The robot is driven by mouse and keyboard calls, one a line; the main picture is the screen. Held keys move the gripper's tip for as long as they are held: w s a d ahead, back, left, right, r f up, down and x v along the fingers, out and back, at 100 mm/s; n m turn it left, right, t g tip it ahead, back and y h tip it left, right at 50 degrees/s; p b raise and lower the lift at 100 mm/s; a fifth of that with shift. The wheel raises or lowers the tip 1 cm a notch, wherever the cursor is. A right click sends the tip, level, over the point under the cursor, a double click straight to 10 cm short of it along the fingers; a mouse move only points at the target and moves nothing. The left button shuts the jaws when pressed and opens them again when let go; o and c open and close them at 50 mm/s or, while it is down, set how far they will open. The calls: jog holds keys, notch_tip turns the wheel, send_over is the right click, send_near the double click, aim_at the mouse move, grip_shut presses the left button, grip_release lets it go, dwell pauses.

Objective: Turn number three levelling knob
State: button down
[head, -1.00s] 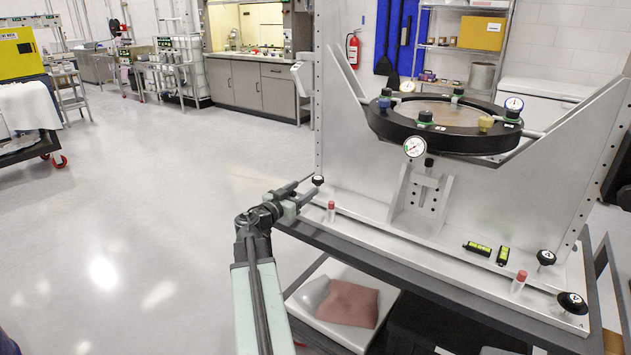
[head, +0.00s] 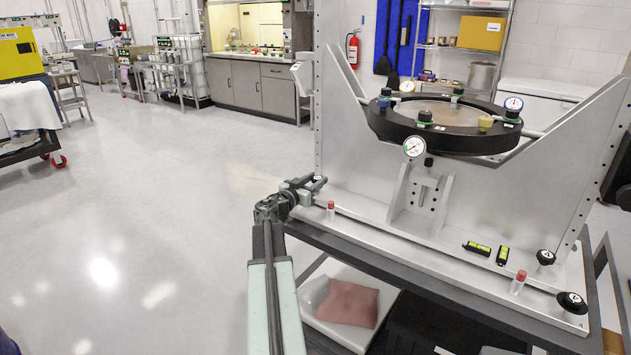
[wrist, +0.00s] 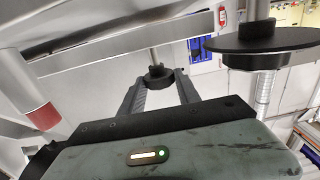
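In the wrist view a small black knob (wrist: 158,76) on a post sits between the tips of my gripper's fingers (wrist: 160,84). The fingers stand apart, one on each side of the knob; firm contact cannot be made out. In the head view my gripper (head: 316,184) is at the left end of the fixture's base plate and covers the knob there. Two more black knobs stand at the plate's right end, one behind (head: 546,257) and one at the front corner (head: 572,301). I cannot read the number on the knob at my gripper.
A red-capped vial (head: 331,209) stands close beside my gripper; another (head: 518,282) stands at the right. Two levels (head: 490,251) lie on the plate. In the wrist view a wide black disc (wrist: 265,42) hangs near the right finger. Open floor lies left.

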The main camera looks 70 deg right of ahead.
jog(key=shift+w+d+m+g+y, duration=0.15)
jog(key=shift+m+g+y, duration=0.1)
jog(key=shift+m+g, duration=0.45)
jog(key=shift+w+d+m+g+y, duration=0.15)
jog(key=shift+m+g+y, duration=0.2)
jog(key=shift+g, duration=0.55)
jog(key=shift+s+a+m+g+y, duration=0.2)
jog(key=shift+m+g+y, duration=0.1)
jog(key=shift+m+g, duration=0.35)
jog(key=c, duration=0.9)
grip_release()
jog(key=shift+o, duration=0.2)
jog(key=v, duration=0.8)
